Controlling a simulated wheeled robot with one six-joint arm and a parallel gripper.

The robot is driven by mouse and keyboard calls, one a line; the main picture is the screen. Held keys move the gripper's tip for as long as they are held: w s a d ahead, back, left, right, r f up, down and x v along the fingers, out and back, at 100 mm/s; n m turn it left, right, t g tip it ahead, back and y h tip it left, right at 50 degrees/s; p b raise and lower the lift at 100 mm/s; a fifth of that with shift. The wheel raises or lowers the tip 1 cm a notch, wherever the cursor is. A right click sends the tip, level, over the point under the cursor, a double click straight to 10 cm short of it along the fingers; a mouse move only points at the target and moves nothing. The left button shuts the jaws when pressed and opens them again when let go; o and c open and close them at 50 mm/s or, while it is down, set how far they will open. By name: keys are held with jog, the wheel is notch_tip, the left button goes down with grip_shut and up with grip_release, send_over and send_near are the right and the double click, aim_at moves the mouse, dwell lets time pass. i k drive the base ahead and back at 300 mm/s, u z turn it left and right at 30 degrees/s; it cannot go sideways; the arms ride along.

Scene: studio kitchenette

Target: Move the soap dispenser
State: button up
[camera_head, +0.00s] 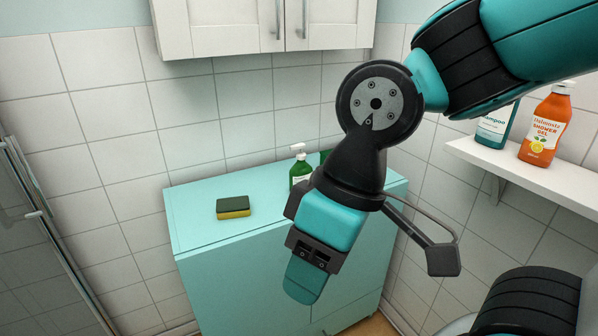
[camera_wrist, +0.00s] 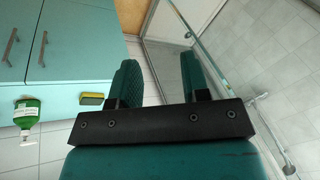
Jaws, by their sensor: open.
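The soap dispenser, a green bottle with a white pump top (camera_head: 300,171), stands on the turquoise counter (camera_head: 205,228), just behind my arm in the head view.
A green and yellow sponge (camera_head: 233,207) lies on the counter left of the dispenser. A green thing (camera_head: 324,155) behind my arm is mostly hidden. White cabinets (camera_head: 262,22) hang above. A shelf (camera_head: 520,166) at right holds shampoo (camera_head: 495,127) and orange shower gel (camera_head: 546,128).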

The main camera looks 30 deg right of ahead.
aim_at(301, 171)
jog(key=u, duration=0.9)
jog(key=i, duration=0.35)
jog(key=z, duration=1.5)
